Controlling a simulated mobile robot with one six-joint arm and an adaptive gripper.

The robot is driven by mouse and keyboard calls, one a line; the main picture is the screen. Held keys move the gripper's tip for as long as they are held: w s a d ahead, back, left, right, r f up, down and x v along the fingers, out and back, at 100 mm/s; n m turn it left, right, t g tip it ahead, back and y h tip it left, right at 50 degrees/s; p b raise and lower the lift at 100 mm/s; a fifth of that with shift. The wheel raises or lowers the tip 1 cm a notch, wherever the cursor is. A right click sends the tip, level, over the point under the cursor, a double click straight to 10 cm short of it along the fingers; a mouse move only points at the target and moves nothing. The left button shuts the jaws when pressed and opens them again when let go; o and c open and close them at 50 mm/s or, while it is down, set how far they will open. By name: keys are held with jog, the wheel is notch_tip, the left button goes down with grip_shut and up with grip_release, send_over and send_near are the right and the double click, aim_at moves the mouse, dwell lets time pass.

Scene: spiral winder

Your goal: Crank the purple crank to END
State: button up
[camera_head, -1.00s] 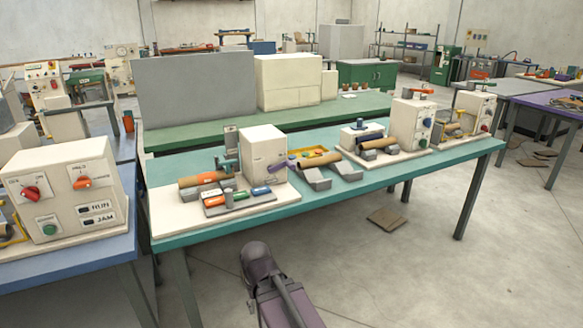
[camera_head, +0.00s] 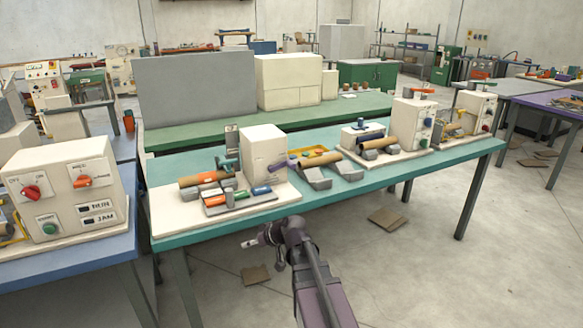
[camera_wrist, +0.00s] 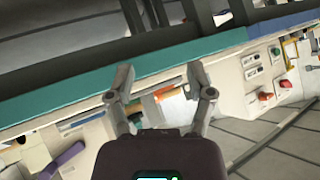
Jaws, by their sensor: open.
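The purple crank (camera_head: 278,164) sticks out from the right side of a white box (camera_head: 262,155) on the teal table's near machine. It also shows in the wrist view as a purple bar (camera_wrist: 64,160) at the lower left. No END mark is legible. My gripper (camera_head: 248,243) is in front of the table's near edge, below the table top and apart from the crank. In the wrist view my gripper (camera_wrist: 162,84) has its two fingers spread, with nothing held between them.
A cardboard roll (camera_head: 205,180) and several small coloured blocks sit on the same white base. Another machine (camera_head: 410,124) stands farther right on the teal table (camera_head: 345,192). A control box (camera_head: 68,190) stands on the blue table at left. The floor right of my arm is mostly clear.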

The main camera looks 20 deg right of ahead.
jog(key=w+d+r+m+t, duration=0.1)
jog(key=w+d+r+t, duration=0.5)
jog(key=d, duration=0.3)
jog(key=m+t+h, duration=0.3)
jog(key=t+h, duration=0.1)
jog(key=h, duration=0.2)
send_near(294, 167)
jog(key=s, duration=0.2)
jog(key=shift+s+d+r, duration=0.1)
jog(key=shift+s, duration=0.05)
jog(key=w, duration=1.3)
jog(key=shift+w+a, duration=0.25)
jog(key=shift+w, duration=0.15)
grip_shut()
